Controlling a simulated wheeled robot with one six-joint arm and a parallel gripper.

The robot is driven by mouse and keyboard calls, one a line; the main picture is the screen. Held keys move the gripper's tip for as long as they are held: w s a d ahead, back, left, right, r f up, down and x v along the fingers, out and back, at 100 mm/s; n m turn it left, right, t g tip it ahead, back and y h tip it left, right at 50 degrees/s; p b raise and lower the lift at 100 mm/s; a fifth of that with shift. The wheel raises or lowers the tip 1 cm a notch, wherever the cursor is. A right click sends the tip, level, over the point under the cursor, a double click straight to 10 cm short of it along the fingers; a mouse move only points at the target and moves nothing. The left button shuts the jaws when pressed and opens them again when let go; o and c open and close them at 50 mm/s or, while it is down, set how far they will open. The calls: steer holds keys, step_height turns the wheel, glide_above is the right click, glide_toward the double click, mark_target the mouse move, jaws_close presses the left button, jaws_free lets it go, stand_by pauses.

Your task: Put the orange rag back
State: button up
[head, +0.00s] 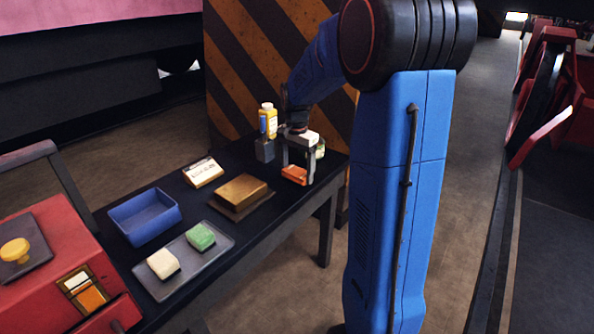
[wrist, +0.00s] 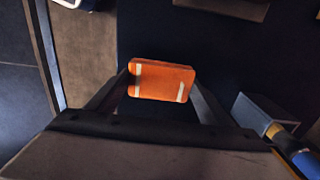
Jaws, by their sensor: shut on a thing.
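The orange rag (head: 294,175) is a small folded block with pale stripes, at the far right end of the dark table. In the wrist view the orange rag (wrist: 160,82) sits between the two fingers, one at each side. My gripper (head: 298,177) points down and is shut on it; the fingers also show in the wrist view (wrist: 160,95). I cannot tell whether the rag touches the table top. A grey tray (head: 222,232) near the table's front edge holds a green block (head: 201,236) and a cream block (head: 163,263), with bare room at its right end.
A blue bin (head: 145,217), a lettered card (head: 203,172) and a brown block on a board (head: 242,192) stand on the table (head: 270,222). A yellow bottle (head: 268,118) stands in a grey holder (head: 264,150) beside my gripper. A red cabinet (head: 50,285) is at the left.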

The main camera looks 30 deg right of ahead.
mark_target(297, 171)
steer(key=o, duration=1)
steer(key=shift+f, duration=0.1)
step_height(297, 171, up, 12)
steer(key=s+a+r+n+t, duration=0.1)
steer(key=s+a+r+n, duration=0.15)
steer(key=s+a, duration=0.45)
steer(key=s+a+f+n+t, duration=0.1)
steer(key=s+a+f+n, duration=0.1)
steer(key=s, duration=0.5)
steer(key=s+a+f+n+t, duration=0.1)
steer(key=s+a+f+n, duration=0.2)
steer(key=s, duration=0.5)
steer(key=s+a+f+n+t, duration=0.1)
steer(key=s+a+f+n, duration=0.2)
steer(key=s+n, duration=0.3)
steer(key=shift+s+a+t, duration=0.4)
steer(key=shift+s+a, duration=0.05)
steer(key=shift+s, duration=0.65)
steer(key=shift+n, duration=0.25)
